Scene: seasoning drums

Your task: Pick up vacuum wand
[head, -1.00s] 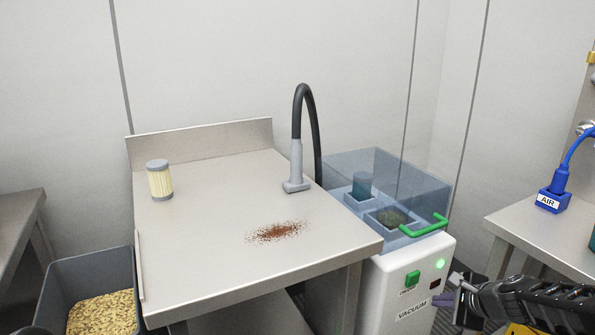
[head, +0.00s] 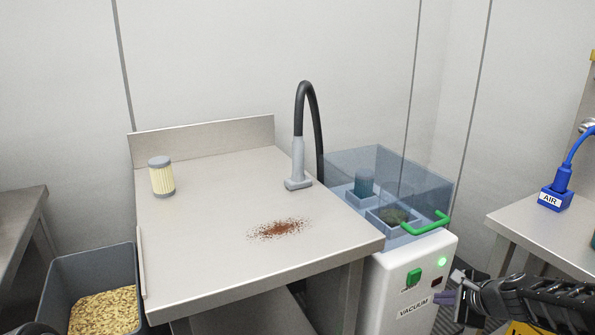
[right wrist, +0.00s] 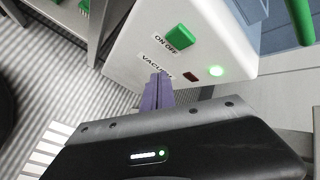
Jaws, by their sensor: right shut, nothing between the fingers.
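The grey vacuum wand (head: 297,165) stands upright on the steel table (head: 200,240), with its wide nozzle down and a black hose (head: 311,105) arching from its top. The white vacuum unit (head: 407,275) stands to the right of the table, its green light lit. My right gripper (head: 440,298) is shut and empty at the front of the unit, well below and to the right of the wand. In the right wrist view its purple fingers (right wrist: 158,93) are together by the VACUUM label. My left gripper is not in view.
A brown powder spill (head: 277,228) lies on the table in front of the wand. A cylindrical filter (head: 161,177) stands at the table's left. A clear blue bin with a green handle (head: 428,223) tops the unit. A grey tub of pellets (head: 62,285) is at lower left.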

